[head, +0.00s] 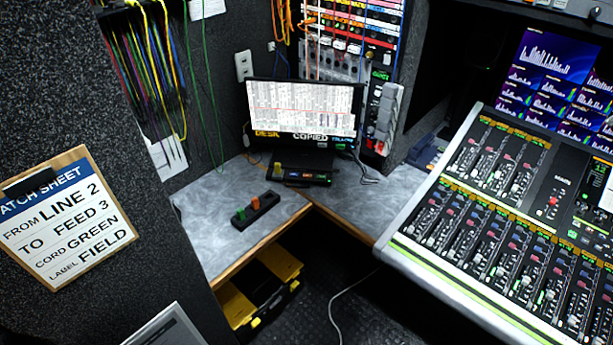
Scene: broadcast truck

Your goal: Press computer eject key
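A computer monitor (303,108) with a white table-like display stands in the back corner of the desk. Coloured labels run along its lower edge, with "DESK" and "COPIED" readable. In front of it lies a small dark unit (300,176) with a few coloured keys; it is too small to tell which key is eject. Neither of my grippers shows in the head view.
A dark block with a green and an orange piece (255,208) lies on the grey desk (212,225). A large mixing console (500,220) fills the right. A yellow-and-black toolbox (262,290) sits below the desk. A patch-sheet clipboard (65,215) hangs left. A white cable crosses the floor.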

